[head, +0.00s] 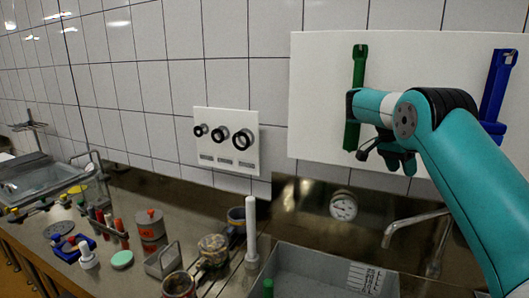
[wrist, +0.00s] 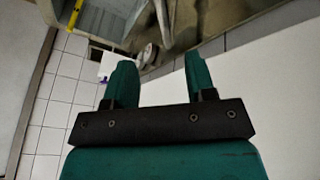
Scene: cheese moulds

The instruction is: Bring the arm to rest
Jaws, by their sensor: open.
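My arm is raised at the right of the head view, in front of the white wall board. My gripper (head: 388,158) hangs at its end, above the steel counter and apart from everything on it. In the wrist view my gripper (wrist: 158,80) shows two green fingers spread apart with nothing between them.
A white board (head: 320,90) on the tiled wall bears a green tool (head: 358,75) and a blue tool (head: 497,85). Below are a sink (head: 300,262), a tap (head: 415,222) and a white upright cylinder (head: 252,230). Jars and small items crowd the counter's left. Air around my gripper is free.

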